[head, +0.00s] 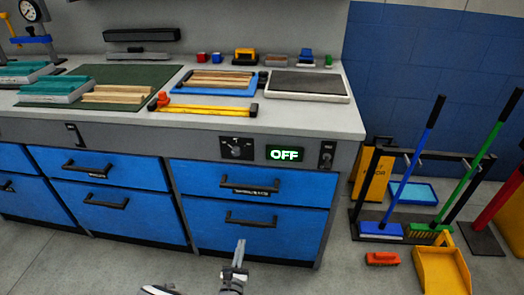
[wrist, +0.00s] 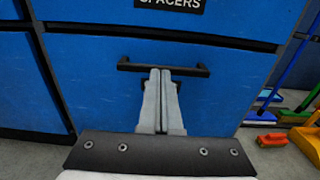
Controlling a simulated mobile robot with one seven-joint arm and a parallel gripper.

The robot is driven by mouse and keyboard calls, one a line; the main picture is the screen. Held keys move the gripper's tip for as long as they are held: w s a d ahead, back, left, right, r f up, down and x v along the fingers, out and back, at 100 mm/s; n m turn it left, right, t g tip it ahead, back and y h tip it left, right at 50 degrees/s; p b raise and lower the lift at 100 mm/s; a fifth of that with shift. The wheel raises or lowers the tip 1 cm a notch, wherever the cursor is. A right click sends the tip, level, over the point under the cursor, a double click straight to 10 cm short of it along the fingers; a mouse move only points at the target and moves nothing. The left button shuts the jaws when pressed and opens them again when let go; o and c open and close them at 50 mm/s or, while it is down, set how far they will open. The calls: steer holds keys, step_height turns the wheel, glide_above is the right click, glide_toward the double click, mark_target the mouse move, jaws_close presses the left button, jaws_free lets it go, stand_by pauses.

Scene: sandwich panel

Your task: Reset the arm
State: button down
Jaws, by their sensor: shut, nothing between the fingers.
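My gripper (head: 240,247) shows at the bottom middle of the head view, in front of the blue drawers and below the worktop. Its two fingers are together with nothing between them. In the wrist view my gripper (wrist: 160,72) points at the black bar handle (wrist: 205,71) of a blue drawer front (wrist: 230,100). The fingertips overlap the handle's middle in the picture; I cannot tell whether they touch it. The same lower drawer handle (head: 251,219) shows just above the gripper in the head view. The drawers look closed.
A panel reads OFF (head: 284,154). At right stand brooms on a rack, a yellow dustpan (head: 441,270) and an orange brush (head: 382,259) on the floor.

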steer(key=shift+r, duration=0.1)
steer(key=w+d+r+m+g+h, duration=0.2)
steer(key=d+r+m+g+h, duration=0.1)
steer(key=d+r+m+h, duration=0.4)
steer(key=w+d+r+m+g+h, duration=0.25)
steer(key=r+m, duration=0.25)
steer(key=r, duration=0.4)
steer(key=s+d+r+m+g, duration=0.4)
steer(key=d+r+m+g, duration=0.1)
steer(key=d+r+m, duration=0.15)
steer(key=s+d+r+m+g, duration=0.3)
steer(key=d+r+m+g, duration=0.25)
steer(key=d+r, duration=0.2)
steer(key=s+d+r+m+t+y, duration=0.2)
steer(key=s+r+m+t+y, duration=0.2)
steer(key=s+r+m+y, duration=1.05)
steer(key=s+r+n+h+p, duration=0.1)
steer(key=s+r+h+p, duration=0.1)
steer(key=r+p, duration=0.8)
steer(key=s+r+n+h+p, duration=0.2)
steer(key=r+p, duration=0.9)
steer(key=r, duration=0.2)
steer(key=shift+s+r, duration=0.2)
